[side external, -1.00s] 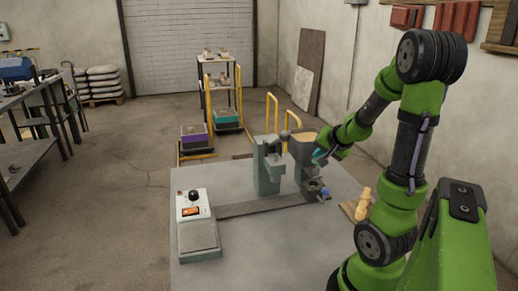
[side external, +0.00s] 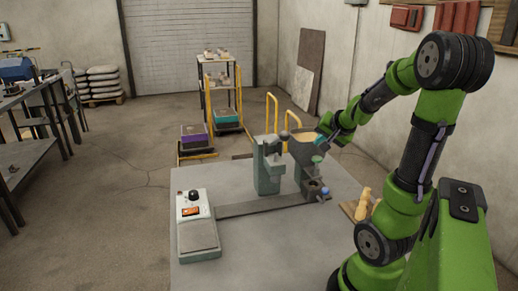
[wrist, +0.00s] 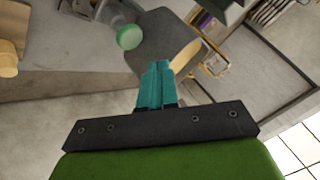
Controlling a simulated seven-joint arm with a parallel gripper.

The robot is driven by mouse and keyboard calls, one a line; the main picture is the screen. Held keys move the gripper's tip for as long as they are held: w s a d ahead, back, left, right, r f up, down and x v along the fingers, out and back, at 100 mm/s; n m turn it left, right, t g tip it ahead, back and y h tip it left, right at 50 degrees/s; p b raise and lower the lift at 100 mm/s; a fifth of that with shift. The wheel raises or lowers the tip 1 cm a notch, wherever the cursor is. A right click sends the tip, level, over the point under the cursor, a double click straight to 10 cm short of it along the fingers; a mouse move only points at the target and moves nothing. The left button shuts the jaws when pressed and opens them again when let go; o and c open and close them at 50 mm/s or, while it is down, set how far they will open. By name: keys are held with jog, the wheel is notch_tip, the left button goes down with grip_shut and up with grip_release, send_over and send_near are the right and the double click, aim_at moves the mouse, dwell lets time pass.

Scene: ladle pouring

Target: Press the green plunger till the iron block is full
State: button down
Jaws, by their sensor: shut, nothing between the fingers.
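The green plunger (wrist: 129,37) shows in the wrist view as a round green cap on a clear, pale stem, ahead and to the left of my fingertips. My gripper (wrist: 158,64) has its teal fingers shut together and empty, apart from the cap. In the side view my gripper (side external: 319,142) is high beside the tan-topped hopper (side external: 303,136) on the right-hand stand. A small dark block with a round opening (side external: 315,187), probably the iron block, sits low in front of that stand. Its fill level is too small to tell.
A grey-green stand (side external: 266,168) is left of the hopper. A white control box (side external: 194,205) with a black knob and orange switch stands at the table's left. A dark strip (side external: 255,208) runs between. A blue knob (side external: 326,191) is beside the block. The front table is clear.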

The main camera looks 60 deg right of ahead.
aim_at(319, 159)
jog(key=shift+r, duration=1.4)
dwell(1.4)
notch_tip(319, 159, up, 4)
jog(key=shift+f, duration=0.1)
dwell(0.4)
jog(key=shift+f, duration=4.45)
jog(key=shift+f, duration=0.4)
